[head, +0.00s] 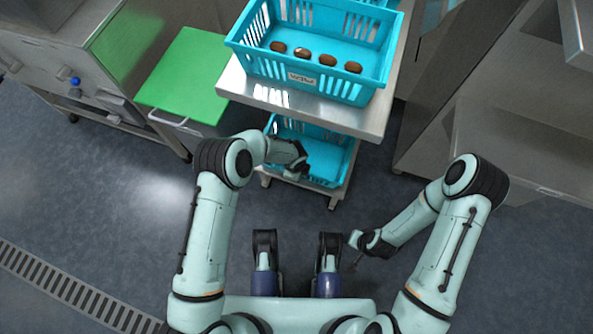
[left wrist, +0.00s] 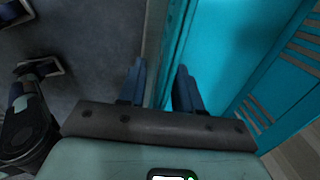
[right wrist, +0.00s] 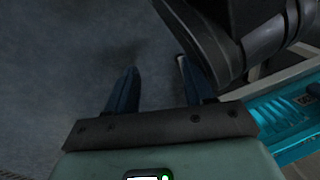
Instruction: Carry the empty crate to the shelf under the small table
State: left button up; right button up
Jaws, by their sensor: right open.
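A turquoise slatted crate (head: 328,162) sits low at the small table (head: 352,117), on or just over its lower shelf and partly hidden under the tabletop. The part of its inside that shows is empty. My left gripper (head: 297,172) is at this crate's near left side. In the left wrist view its fingers (left wrist: 160,85) stand apart on either side of the crate's turquoise edge (left wrist: 178,40); I cannot tell whether they pinch it. My right gripper (head: 353,264) is open and empty over the floor, and its spread fingers show in the right wrist view (right wrist: 158,90).
Another turquoise crate (head: 245,57) with a label and several brown dates (head: 302,53) stands on the tabletop. A green-topped stand (head: 190,75) is to the left. Steel units flank both sides. The floor (head: 120,190) at the left is clear.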

pick_arm(q)
notch_tip(320, 180, up, 12)
jog(key=s+p, duration=0.1)
jog(key=p, duration=0.3)
jog(key=s+a+f+n+h, duration=0.1)
jog(key=s+a+f+n, duration=0.3)
jog(key=s+a+n, duration=0.4)
jog(key=s+a+f+n+t, duration=0.1)
jog(key=s+a+f+n, duration=0.3)
jog(key=n, duration=1.4)
jog(key=s+a, duration=0.4)
jog(key=s, duration=0.3)
jog(key=shift+n+t+h, duration=0.3)
jog(key=shift+h, duration=0.1)
pick_arm(e)
jog(key=w+a+r+t, duration=0.1)
jog(key=w+r, duration=0.2)
jog(key=r, duration=0.2)
jog(key=shift+w+a+r+t, duration=0.25)
jog(key=shift+w+r+t, duration=0.05)
jog(key=shift+w+r, duration=0.1)
pick_arm(q)
jog(key=shift+s, duration=0.1)
